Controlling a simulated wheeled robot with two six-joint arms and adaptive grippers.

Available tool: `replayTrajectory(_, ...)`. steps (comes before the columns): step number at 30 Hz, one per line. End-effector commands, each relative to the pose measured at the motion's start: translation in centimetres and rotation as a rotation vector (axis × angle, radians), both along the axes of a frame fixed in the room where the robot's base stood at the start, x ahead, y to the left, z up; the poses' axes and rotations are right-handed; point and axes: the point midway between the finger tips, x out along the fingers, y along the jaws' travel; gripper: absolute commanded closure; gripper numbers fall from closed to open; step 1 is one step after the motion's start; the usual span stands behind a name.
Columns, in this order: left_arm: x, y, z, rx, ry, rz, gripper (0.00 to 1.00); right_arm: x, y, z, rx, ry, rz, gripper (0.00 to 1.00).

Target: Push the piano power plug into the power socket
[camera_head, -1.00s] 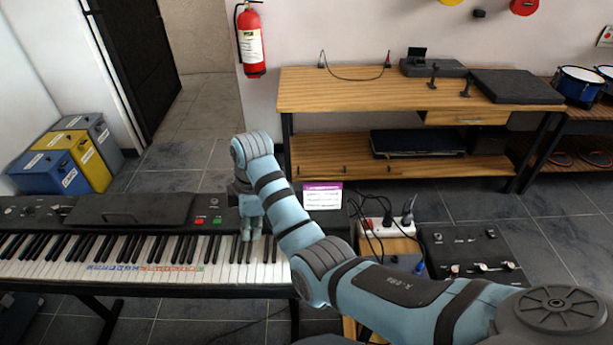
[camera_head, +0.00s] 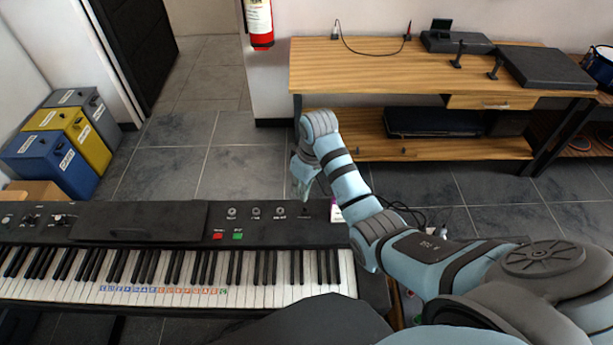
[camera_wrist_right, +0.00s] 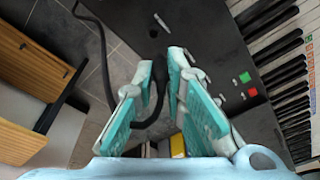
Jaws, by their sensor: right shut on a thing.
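My right gripper (camera_head: 303,190) is over the back right part of the piano (camera_head: 190,222), by the end of a row of round sockets. In the right wrist view the gripper (camera_wrist_right: 168,65) is shut on a black plug (camera_wrist_right: 158,78), with its cable hanging down between the fingers. The plug's tip points at the piano's dark top panel (camera_wrist_right: 205,30). A small dark piece shows under the fingertips in the head view; whether the plug touches or is inside a power socket there cannot be told. My left gripper is not in view.
Red (camera_head: 218,236) and green (camera_head: 238,236) buttons sit left of the gripper on the piano. A purple-white label (camera_head: 337,211) stands just right of it. A loose black cable (camera_wrist_right: 103,62) shows in the wrist view. A wooden workbench (camera_head: 400,67) stands behind.

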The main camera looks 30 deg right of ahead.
Motion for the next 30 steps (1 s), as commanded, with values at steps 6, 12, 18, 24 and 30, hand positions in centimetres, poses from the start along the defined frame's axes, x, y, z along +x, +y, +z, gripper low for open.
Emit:
replayTrajectory(6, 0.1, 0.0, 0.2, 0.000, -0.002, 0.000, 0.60, -0.1, -0.8, -1.3, 0.004, 0.003, -0.067, 1.00)
replayTrajectory(12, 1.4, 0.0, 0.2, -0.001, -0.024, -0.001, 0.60, -0.2, -0.8, -3.7, 0.004, 0.004, -0.064, 1.00)
replayTrajectory(18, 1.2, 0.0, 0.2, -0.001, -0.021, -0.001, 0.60, -0.1, -0.7, -5.2, 0.004, 0.001, -0.063, 1.00)
replayTrajectory(24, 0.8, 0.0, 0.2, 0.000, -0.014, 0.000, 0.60, -0.1, -0.7, -5.5, 0.003, 0.000, -0.062, 1.00)
replayTrajectory(30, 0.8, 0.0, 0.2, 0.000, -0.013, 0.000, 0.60, -0.1, -0.7, -5.5, 0.003, 0.000, -0.062, 1.00)
